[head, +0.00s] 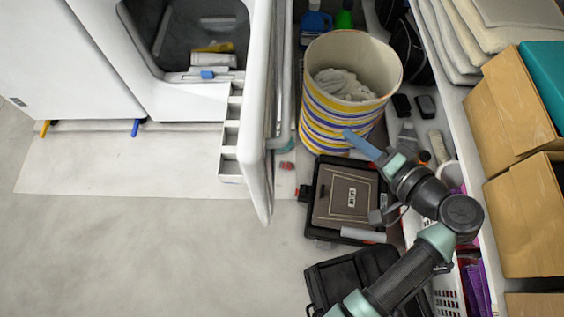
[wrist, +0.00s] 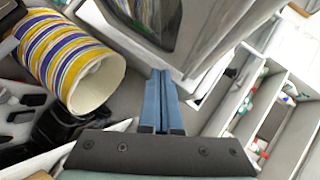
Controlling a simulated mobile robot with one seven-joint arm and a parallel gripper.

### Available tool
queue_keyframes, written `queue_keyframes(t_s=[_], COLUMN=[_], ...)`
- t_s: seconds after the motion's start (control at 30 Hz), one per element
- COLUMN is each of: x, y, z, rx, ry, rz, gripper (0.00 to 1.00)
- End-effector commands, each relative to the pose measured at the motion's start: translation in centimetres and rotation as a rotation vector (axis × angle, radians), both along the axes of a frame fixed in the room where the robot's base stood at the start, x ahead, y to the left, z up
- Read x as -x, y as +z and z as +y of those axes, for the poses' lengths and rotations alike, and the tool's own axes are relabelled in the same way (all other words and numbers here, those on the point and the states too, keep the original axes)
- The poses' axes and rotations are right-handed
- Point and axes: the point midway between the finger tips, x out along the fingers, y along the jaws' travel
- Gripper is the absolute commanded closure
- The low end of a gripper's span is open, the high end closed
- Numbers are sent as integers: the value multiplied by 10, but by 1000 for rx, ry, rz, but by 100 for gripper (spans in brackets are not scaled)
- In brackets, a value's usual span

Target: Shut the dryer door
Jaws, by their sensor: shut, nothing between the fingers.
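The white dryer door (head: 260,95) stands wide open in the head view, seen nearly edge-on, with small bins along its left side. The white dryer (head: 185,100) is at its left, its dark opening showing a few items inside. My gripper (head: 347,134) is to the right of the door, in front of the striped basket, with blue fingers pointing left toward the door. A gap shows between fingers and door. In the wrist view the shut, empty gripper (wrist: 160,73) points toward a pale framed panel with a dark window; I cannot tell surely whether this is the door.
A striped basket (head: 325,125) holding white cloth stands close behind my gripper. A dark case (head: 347,198) and a black bag (head: 350,275) lie on the floor. Shelving with cardboard boxes (head: 510,105) lines the right. The floor (head: 150,250) at the lower left is clear.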

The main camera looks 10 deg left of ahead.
Motion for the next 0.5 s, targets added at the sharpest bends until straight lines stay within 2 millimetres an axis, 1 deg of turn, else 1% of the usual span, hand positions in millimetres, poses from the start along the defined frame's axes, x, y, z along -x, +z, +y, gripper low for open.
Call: queue_keyframes(t_s=[0.03, 0.1, 0.2, 0.3, 0.33, 0.4, 0.5], x=[23, 50, 81, 100, 103, 108, 106], y=[-45, -73, -96, -105, -106, -107, -105], z=[1, 5, 9, 10, 10, 12, 17], rx=[-109, -250, -408, -507, -524, -552, -560], ry=[20, 48, 73, 85, 87, 91, 96], rz=[43, 68, 73, 61, 58, 53, 51], gripper=[100, 100, 100, 100, 100, 100, 100])
